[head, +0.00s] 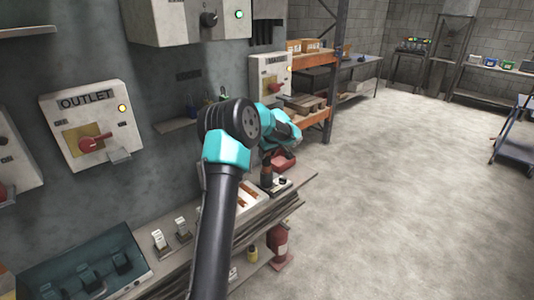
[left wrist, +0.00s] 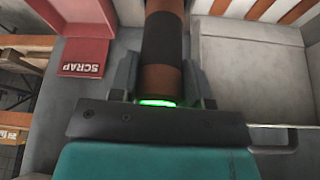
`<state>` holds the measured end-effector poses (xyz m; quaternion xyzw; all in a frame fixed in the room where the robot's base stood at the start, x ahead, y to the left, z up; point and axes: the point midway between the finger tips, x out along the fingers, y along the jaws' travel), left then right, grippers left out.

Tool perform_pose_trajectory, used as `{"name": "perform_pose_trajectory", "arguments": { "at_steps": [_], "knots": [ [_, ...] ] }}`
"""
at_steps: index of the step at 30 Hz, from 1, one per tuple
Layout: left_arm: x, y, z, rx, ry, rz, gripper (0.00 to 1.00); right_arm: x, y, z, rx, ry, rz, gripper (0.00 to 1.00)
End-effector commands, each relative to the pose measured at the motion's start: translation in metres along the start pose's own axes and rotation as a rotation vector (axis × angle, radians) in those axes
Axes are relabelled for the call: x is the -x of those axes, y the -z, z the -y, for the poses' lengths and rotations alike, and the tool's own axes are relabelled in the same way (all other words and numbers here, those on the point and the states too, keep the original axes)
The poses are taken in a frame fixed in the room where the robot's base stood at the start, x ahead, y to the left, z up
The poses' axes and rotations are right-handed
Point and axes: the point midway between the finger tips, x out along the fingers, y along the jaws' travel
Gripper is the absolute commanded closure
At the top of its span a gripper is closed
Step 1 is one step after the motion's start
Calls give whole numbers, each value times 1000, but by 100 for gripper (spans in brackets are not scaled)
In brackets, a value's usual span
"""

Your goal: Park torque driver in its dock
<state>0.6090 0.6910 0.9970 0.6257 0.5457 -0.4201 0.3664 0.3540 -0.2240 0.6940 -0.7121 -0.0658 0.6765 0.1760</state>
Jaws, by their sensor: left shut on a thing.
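My left gripper (head: 267,160) is at the far end of the workbench. In the left wrist view its two fingers (left wrist: 165,90) are shut on a copper-and-black cylinder, which I take to be the torque driver (left wrist: 163,40). A green light glows on the driver near the gripper's palm. In the head view the driver (head: 266,175) shows as a small dark and copper piece below the gripper, beside a small white-and-black block (head: 281,186) on the bench. I cannot tell whether that block is the dock, or whether the driver touches it. My right gripper is not in view.
A red SCRAP bin (left wrist: 82,55) is close to the left finger in the wrist view; it also shows in the head view (head: 284,161). A grey panel (left wrist: 250,70) lies to the right. The OUTLET box (head: 92,125) is on the wall. Open floor (head: 400,190) lies right.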

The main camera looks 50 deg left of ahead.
Motion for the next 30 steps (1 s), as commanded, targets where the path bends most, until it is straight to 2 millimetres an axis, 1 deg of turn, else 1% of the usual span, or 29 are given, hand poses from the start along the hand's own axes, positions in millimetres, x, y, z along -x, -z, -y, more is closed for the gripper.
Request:
{"name": "perform_pose_trajectory", "arguments": {
  "at_steps": [11, 12, 18, 20, 21, 26, 30],
  "knots": [
    [-2, -1, 0, 1, -1, -1, 85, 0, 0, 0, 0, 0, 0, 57],
    [-2, 0, 0, 1, -1, -1, 53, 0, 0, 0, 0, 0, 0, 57],
    [-2, -1, 0, 0, -1, -1, 34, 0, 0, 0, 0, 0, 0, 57],
    [-2, -1, 0, 0, -1, -1, 28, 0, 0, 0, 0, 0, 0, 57],
    [-2, -1, 0, 0, 0, 0, 27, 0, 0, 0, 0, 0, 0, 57],
    [-4, -2, 0, 0, 1, 1, 27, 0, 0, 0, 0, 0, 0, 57],
    [0, -1, 0, 0, 0, 1, 27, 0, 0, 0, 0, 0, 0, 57]
  ]
}}
